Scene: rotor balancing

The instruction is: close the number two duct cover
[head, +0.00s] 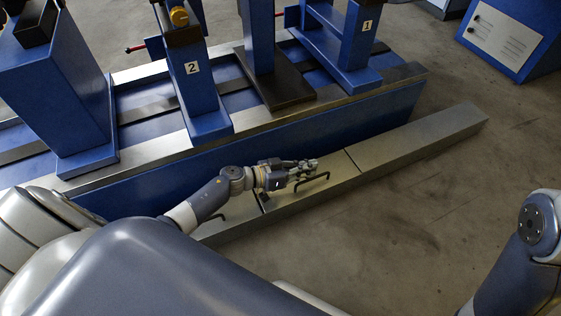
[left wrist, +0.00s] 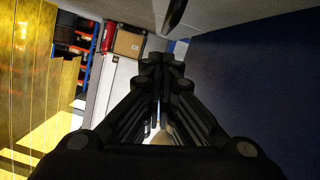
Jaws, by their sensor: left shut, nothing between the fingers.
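A long grey metal duct (head: 425,134) lies on the floor along the blue machine base in the head view. Its top is split into cover sections, and I see no number on them. The middle cover (head: 338,174) carries a black bar handle (head: 313,184). A narrow dark gap shows at its left end; I cannot tell how far it is shifted. A second black handle (head: 211,217) shows further left, partly behind my arm. My left gripper (head: 311,165) is shut and empty, just above the middle cover beside its handle. In the left wrist view its fingers (left wrist: 165,70) meet. My right gripper is out of view.
The blue machine base (head: 330,130) runs behind the duct. It bears blue stands marked 2 (head: 206,105) and 1 (head: 357,45). A blue cabinet (head: 510,38) stands at the upper right. The concrete floor right of the duct is clear.

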